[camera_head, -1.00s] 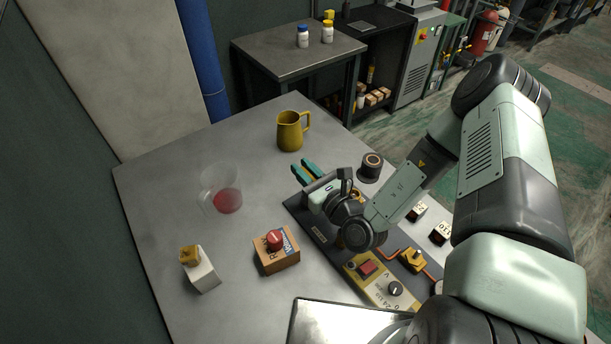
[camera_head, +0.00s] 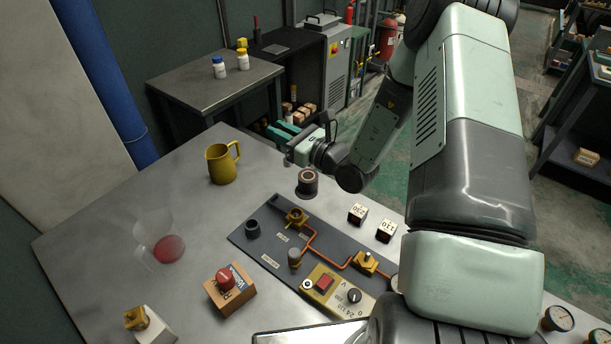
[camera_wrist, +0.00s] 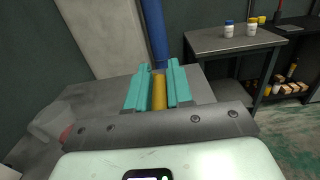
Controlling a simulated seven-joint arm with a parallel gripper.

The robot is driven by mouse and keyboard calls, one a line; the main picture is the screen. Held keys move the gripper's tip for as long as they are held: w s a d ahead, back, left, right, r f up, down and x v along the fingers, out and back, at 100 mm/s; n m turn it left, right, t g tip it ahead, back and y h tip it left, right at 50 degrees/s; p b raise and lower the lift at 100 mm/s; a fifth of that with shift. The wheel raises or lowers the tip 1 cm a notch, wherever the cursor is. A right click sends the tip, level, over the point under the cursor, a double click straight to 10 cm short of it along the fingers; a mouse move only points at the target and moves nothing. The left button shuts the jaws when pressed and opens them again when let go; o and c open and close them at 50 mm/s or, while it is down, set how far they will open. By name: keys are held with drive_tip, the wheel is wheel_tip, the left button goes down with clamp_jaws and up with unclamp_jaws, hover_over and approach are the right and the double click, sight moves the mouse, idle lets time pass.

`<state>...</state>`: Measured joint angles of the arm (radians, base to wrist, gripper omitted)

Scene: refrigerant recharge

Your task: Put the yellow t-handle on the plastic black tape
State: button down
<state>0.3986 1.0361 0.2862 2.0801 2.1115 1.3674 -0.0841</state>
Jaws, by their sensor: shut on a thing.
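My gripper (camera_head: 283,134) is raised over the far edge of the table, its teal fingers pointing left. In the wrist view its fingers (camera_wrist: 157,88) are closed around a yellow piece, the yellow t-handle (camera_wrist: 159,92); only a narrow strip of it shows. In the head view the fingers hide it. The plastic black tape (camera_head: 308,185), a dark roll with a brownish centre, stands on the table below and slightly right of the fingers, apart from them.
A dark board (camera_head: 262,243) with valves and an orange pipe lies nearer. A side table (camera_head: 190,85) is behind.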

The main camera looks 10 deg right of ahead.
drive_tip(key=w+d+r, duration=0.2)
drive_tip(key=w+d, duration=0.1)
drive_tip(key=d, duration=0.2)
drive_tip(key=shift+w+d+f, duration=0.15)
drive_tip(key=shift+f, duration=2.35)
drive_tip(key=shift+w+d+f, duration=0.15)
drive_tip(key=shift+f, duration=2.3)
drive_tip(key=shift+f, duration=0.1)
drive_tip(key=c, duration=1)
unclamp_jaws()
